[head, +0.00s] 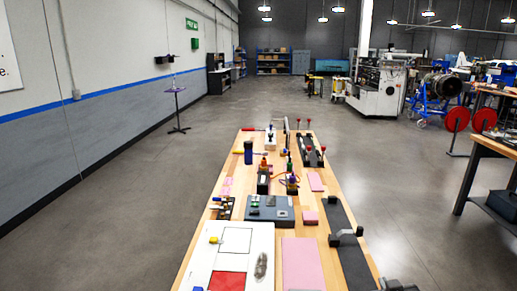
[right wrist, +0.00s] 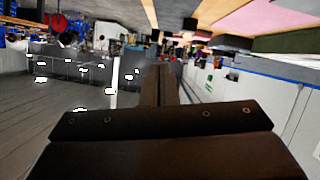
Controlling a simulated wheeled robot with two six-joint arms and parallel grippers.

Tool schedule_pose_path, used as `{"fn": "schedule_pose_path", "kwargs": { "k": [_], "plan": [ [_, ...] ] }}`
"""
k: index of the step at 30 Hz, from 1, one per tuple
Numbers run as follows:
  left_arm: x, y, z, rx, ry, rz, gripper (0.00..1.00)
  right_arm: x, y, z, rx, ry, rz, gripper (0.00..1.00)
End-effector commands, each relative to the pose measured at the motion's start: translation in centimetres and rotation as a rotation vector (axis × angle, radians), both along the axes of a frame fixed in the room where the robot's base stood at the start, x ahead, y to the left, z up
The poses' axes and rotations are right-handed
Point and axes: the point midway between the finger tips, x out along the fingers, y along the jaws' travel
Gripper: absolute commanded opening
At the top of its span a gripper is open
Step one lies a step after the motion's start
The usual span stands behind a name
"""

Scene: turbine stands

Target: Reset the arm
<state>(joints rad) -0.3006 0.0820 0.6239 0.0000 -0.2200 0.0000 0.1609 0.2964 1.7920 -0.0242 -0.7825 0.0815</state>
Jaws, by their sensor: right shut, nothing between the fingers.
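My right gripper shows in the right wrist view (right wrist: 160,85), with its two dark fingers together and nothing between them. In the head view, a dark part of my right arm shows at the bottom right corner, beside the table's near right edge. The wooden workbench (head: 233,180) runs away from me down the middle. In the right wrist view the surroundings appear tilted and upside down, with the bench edge at the top right. My left gripper is out of view.
The bench holds a white board (head: 205,262), pink pads (head: 303,265), a grey case (head: 270,213), a black strip (head: 340,213) with a grey handle-like part (head: 346,235), and a dark blue cylinder (head: 248,152). Open floor (head: 130,190) lies left of the bench. Another table (head: 495,147) stands right.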

Motion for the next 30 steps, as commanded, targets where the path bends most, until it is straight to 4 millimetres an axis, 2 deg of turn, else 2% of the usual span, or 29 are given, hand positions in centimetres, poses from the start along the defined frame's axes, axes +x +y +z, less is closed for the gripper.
{"fn": "schedule_pose_path", "kwargs": {
  "k": [8,11,15,18,21,30],
  "plan": [
    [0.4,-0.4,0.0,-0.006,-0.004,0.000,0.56,-7.8,0.6,-4.7,0.032,0.188,-0.039,0.00],
    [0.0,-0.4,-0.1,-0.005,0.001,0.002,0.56,-12.4,0.9,-6.7,0.050,0.292,-0.060,0.00],
    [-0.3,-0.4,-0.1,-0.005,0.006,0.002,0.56,-20.4,1.6,-8.8,0.080,0.464,-0.099,0.00],
    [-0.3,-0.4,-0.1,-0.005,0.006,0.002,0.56,-24.9,2.0,-9.4,0.096,0.560,-0.119,0.00],
    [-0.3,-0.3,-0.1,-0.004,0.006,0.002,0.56,-28.5,2.3,-9.6,0.110,0.637,-0.138,0.00],
    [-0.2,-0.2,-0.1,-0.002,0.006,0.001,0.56,-37.1,3.3,-8.9,0.145,0.820,-0.182,0.00]
  ]
}}
